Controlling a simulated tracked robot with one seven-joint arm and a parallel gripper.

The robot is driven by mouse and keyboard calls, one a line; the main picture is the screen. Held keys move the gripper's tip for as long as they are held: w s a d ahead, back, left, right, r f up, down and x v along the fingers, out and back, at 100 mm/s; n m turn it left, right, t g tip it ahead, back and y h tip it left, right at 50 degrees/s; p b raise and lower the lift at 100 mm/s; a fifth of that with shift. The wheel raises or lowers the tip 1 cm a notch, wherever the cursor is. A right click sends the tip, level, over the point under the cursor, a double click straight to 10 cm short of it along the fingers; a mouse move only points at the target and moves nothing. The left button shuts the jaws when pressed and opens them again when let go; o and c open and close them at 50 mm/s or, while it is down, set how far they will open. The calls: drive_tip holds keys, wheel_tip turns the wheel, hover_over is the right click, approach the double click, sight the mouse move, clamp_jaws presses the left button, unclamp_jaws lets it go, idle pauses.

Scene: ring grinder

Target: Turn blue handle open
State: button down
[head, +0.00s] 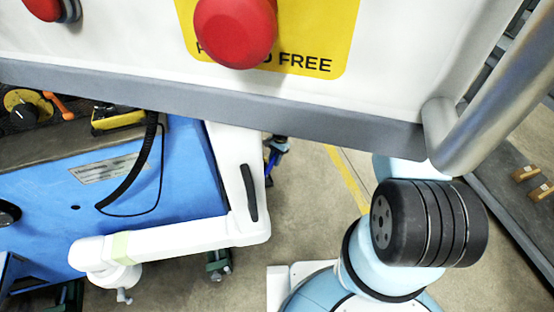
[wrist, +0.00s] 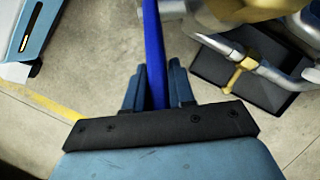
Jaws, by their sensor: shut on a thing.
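The blue handle (wrist: 154,45) is a long, narrow bar that runs down from the top edge of the wrist view. My gripper (wrist: 154,70) is shut on it, with one dark blue finger on each side of the bar. The far end of the handle is out of frame. Where the handle joins its pipe or valve cannot be told. In the head view, a small bit of blue shows below the grey edge, too small to identify surely. My gripper cannot be made out there.
In the wrist view, silver pipes (wrist: 265,70) with a yellow fitting (wrist: 238,73) stand close on the right, above a dark box (wrist: 262,82). A blue machine body (head: 150,190) fills the left of the head view. Concrete floor (head: 310,215) shows between.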

drive_tip(key=shift+s+a+r+t+h, duration=0.25)
drive_tip(key=shift+a+r+t+h, duration=0.15)
drive_tip(key=shift+a+r+t, duration=0.1)
drive_tip(key=shift+s+a+r+t+h, duration=0.2)
drive_tip(key=shift+a+r+t+h, duration=0.2)
drive_tip(key=shift+t, duration=0.1)
drive_tip(key=c, duration=1.4)
unclamp_jaws()
drive_tip(key=o, duration=0.4)
drive_tip(key=shift+d, duration=0.2)
drive_tip(key=shift+c, duration=0.2)
drive_tip(key=shift+d, duration=0.1)
drive_tip(key=shift+r, duration=0.1)
wheel_tip(320, 180, up, 12)
drive_tip(key=w, duration=0.1)
drive_tip(key=shift+d+f, duration=0.25)
drive_tip(key=shift+d, duration=0.2)
